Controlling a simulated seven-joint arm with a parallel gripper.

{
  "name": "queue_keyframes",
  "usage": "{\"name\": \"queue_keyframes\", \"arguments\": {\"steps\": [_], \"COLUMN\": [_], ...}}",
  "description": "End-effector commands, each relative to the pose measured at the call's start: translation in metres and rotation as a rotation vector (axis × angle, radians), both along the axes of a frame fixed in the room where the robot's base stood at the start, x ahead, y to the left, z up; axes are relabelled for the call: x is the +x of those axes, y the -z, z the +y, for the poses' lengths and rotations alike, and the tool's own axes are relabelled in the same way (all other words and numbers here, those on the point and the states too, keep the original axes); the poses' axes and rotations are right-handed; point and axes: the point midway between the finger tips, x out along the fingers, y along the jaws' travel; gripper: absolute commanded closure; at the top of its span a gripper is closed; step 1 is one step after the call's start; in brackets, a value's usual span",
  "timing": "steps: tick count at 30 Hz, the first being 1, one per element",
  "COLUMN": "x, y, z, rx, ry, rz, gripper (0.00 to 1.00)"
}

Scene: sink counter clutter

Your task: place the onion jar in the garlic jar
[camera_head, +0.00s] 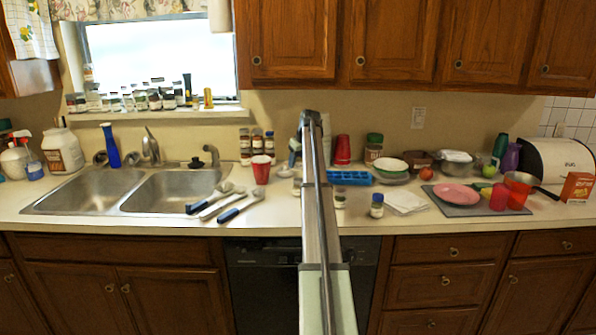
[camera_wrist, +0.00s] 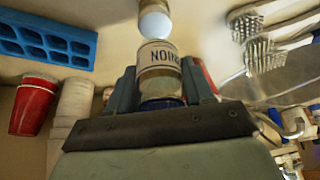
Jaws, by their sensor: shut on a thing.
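My gripper (camera_wrist: 162,84) is shut on the onion jar (camera_wrist: 158,57), a small clear jar with a pale label whose lettering appears inverted in the wrist view. A pale round object (camera_wrist: 154,22) shows just beyond the held jar; I cannot tell whether it is a jar. In the head view my arm hides most of the gripper. Two small jars stand on the counter right of the arm: a dark-lidded jar (camera_head: 340,198) and a blue-lidded jar (camera_head: 377,206). Their labels are too small to read, so I cannot tell which is the garlic jar.
A blue ice tray (camera_head: 349,178) and red cups (camera_head: 343,150) stand right of the arm. A white napkin (camera_head: 403,200) lies right of the small jars.

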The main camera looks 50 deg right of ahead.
Motion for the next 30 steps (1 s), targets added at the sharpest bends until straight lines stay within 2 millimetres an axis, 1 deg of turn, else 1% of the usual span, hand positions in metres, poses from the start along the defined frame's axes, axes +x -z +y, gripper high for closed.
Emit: {"name": "queue_keyframes", "arguments": {"steps": [5,9,11,23,24,30], "x": [0.0,0.0,0.0,0.0,0.0,0.0], "y": [0.014,0.032,0.037,0.041,0.041,0.041], "z": [0.0,0.001,0.0,0.0,0.0,0.0], "rx": [-0.001,0.0,0.0,-0.001,-0.001,-0.001], "ry": [0.0,0.001,0.001,0.001,0.001,0.001], "rz": [-0.001,0.0,0.0,-0.001,-0.001,-0.001], "gripper": [0.81,0.81,0.81,0.81,0.48,0.28]}}
